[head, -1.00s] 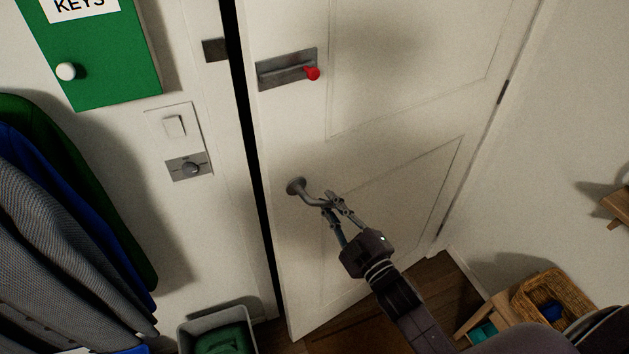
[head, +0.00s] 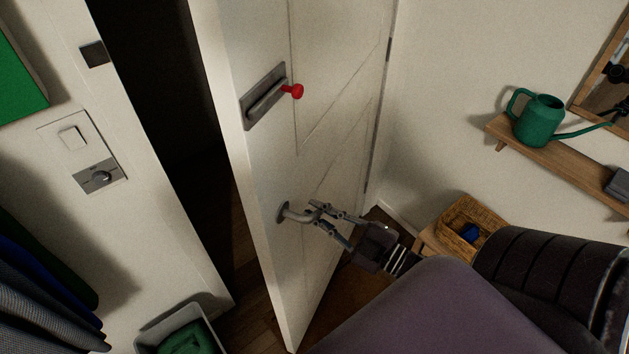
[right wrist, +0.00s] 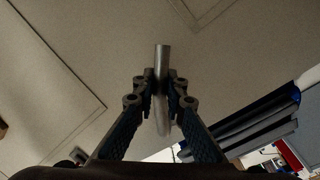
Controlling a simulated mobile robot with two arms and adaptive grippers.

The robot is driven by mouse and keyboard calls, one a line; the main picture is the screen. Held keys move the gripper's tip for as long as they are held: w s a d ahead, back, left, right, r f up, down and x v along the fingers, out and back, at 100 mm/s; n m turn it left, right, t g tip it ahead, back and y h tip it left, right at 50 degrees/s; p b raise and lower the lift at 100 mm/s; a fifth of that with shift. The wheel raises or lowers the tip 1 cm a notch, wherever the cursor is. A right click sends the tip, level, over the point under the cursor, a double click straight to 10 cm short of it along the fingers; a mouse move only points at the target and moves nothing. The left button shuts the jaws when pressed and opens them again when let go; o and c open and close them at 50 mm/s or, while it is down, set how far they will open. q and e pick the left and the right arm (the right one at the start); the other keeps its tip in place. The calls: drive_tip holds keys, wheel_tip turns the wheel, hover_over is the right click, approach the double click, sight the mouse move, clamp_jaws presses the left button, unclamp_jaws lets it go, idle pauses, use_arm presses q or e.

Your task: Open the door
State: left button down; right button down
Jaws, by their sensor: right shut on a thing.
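The white door (head: 290,180) stands partly open in the head view, with a wide dark gap between its free edge and the frame on the left. Its grey lever handle (head: 296,216) is on the door near that edge. Above it is a metal bolt plate with a red knob (head: 293,91). My right gripper (head: 318,213) is shut on the lever handle. In the right wrist view the handle (right wrist: 162,75) runs between the two fingers of my right gripper (right wrist: 161,92). My left gripper is not in view.
A grey bin (head: 178,328) with green contents stands left of the doorway. To the right are a wicker basket (head: 466,226) and a wooden shelf (head: 560,163) with a green watering can (head: 540,120). A switch (head: 73,137) and coats are at left.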

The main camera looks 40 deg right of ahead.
drive_tip(key=c, duration=2)
unclamp_jaws()
drive_tip(key=shift+w+a+f, duration=0.1)
drive_tip(key=shift+w+a, duration=0.25)
drive_tip(key=shift+w, duration=0.15)
drive_tip(key=shift+o, duration=0.2)
drive_tip(key=shift+s+d, duration=0.1)
drive_tip(key=shift+s, duration=0.1)
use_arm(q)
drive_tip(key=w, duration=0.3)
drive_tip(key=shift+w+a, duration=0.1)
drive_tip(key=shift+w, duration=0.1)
use_arm(e)
drive_tip(key=v, duration=1.2)
drive_tip(key=shift+c, duration=0.4)
